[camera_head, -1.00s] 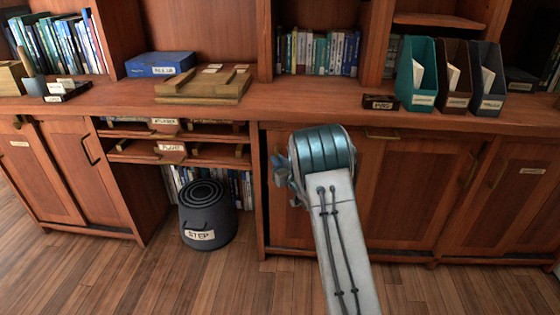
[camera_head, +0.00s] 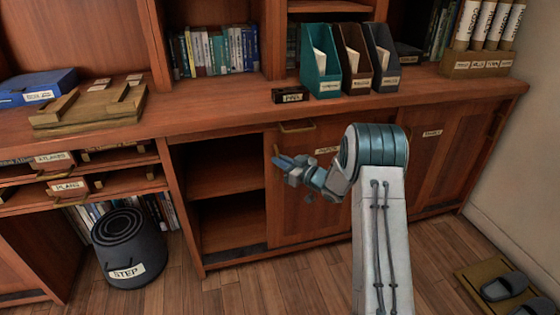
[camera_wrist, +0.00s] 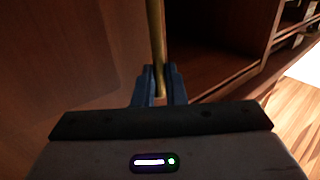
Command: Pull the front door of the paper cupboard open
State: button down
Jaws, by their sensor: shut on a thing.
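The front door (camera_head: 310,205) of the cupboard is a wooden sliding panel. It stands to the right of an open compartment (camera_head: 228,170) with a shelf inside. A label on the door is partly hidden by my arm. My gripper (camera_head: 281,162) is at the door's left edge, shut on the upright brass handle (camera_head: 276,149). In the wrist view the blue fingers (camera_wrist: 159,85) close around the lower part of the brass handle (camera_wrist: 156,40). The open compartment (camera_wrist: 210,50) shows to the right there.
A dark step stool (camera_head: 128,250) stands on the floor at the left. The counter above carries upright file holders (camera_head: 320,62), a wooden board (camera_head: 90,105) and a blue box (camera_head: 38,88). Slippers on a mat (camera_head: 492,285) lie at the lower right.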

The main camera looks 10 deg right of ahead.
jog(key=shift+w+d, duration=0.15)
jog(key=shift+d, duration=0.65)
jog(key=c, duration=1.5)
grip_release()
jog(key=p+v, duration=0.3)
jog(key=v, duration=1)
jog(key=shift+s+d, duration=0.3)
